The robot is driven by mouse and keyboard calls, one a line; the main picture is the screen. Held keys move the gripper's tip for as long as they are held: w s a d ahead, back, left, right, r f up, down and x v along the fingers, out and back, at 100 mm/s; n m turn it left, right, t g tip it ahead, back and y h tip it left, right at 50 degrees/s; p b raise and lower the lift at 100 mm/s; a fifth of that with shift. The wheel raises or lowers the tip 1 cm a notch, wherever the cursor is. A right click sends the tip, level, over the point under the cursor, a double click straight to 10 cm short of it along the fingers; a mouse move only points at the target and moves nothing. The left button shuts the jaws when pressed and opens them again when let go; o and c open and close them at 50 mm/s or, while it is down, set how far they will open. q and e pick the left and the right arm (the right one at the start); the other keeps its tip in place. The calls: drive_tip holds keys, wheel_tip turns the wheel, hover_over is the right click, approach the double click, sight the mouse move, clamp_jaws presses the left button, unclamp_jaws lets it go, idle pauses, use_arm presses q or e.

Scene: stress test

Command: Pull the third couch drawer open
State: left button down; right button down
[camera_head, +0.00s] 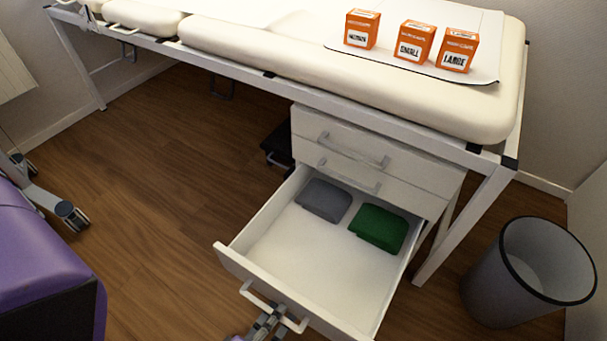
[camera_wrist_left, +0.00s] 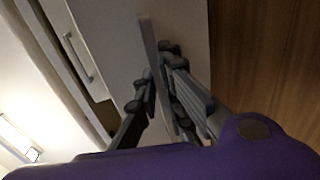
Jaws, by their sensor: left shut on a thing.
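The third couch drawer (camera_head: 312,255), the lowest of a white unit under the couch, is pulled well out, and its white inside is visible. A grey folded item (camera_head: 323,200) and a green folded item (camera_head: 379,228) lie towards its back. My left gripper (camera_head: 268,318) is at the drawer's front handle (camera_head: 245,290), low in the head view. In the left wrist view, the fingers (camera_wrist_left: 160,75) are shut on the handle bar (camera_wrist_left: 149,45). My right gripper is not in view.
Two upper drawers (camera_head: 345,145) are closed. The cream couch (camera_head: 290,60) carries several orange boxes (camera_head: 410,41). A grey bin (camera_head: 525,275) stands on the right.

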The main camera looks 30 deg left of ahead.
use_arm(q)
drive_tip(key=shift+f+v, duration=0.2)
drive_tip(key=shift+v, duration=0.75)
drive_tip(key=shift+f+v, duration=0.2)
drive_tip(key=shift+v, duration=0.75)
drive_tip(key=shift+f+v, duration=0.2)
drive_tip(key=shift+v, duration=0.75)
drive_tip(key=shift+s, duration=0.1)
drive_tip(key=c, duration=2.1)
unclamp_jaws()
